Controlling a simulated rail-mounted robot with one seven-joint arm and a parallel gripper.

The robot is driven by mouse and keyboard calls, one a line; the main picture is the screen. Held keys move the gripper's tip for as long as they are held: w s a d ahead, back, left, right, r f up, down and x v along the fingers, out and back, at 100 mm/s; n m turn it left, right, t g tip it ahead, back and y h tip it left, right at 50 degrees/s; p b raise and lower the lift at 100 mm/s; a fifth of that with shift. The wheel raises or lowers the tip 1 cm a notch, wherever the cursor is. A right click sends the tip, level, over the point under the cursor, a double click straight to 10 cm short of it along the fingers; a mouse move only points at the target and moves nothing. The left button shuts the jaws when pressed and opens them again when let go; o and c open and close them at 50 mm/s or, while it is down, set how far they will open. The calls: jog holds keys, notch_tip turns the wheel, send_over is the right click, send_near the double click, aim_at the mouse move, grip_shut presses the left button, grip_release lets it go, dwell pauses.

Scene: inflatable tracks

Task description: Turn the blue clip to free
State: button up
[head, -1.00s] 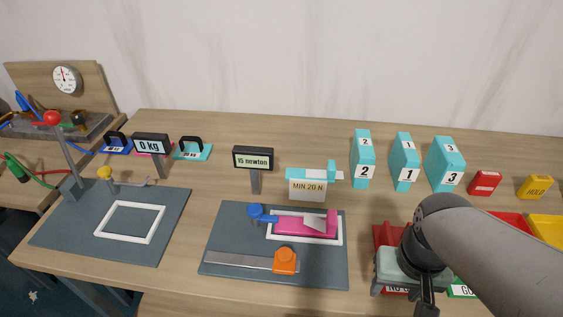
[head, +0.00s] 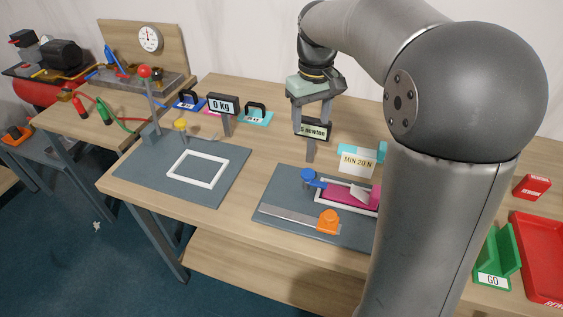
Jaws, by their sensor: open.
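The blue clip (head: 309,177) has a round head and a short arm reaching right toward a pink piece (head: 340,193) inside a white frame. It sits at the back left of the grey fixture plate (head: 285,204). An orange block (head: 328,221) stands on a metal rail (head: 285,215) at the plate's front. My gripper (head: 312,128) points down, open and empty, and appears above and behind the clip. Its fingers frame the newton display (head: 314,131) and cover part of its text. My arm hides the plate's right side.
A "MIN 20 N" card (head: 357,162) stands right of the display. To the left are a second grey plate (head: 205,158), a red-knobbed lever (head: 146,75) and a "0 kg" display (head: 223,104). A green GO tray (head: 491,262) and red tray (head: 540,255) lie right.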

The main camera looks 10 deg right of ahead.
aim_at(308, 172)
jog(key=f, duration=0.8)
jog(key=f+p, duration=0.1)
jog(key=f, duration=0.8)
jog(key=shift+s+d, duration=0.1)
jog(key=shift+d, duration=0.1)
jog(key=c, duration=1)
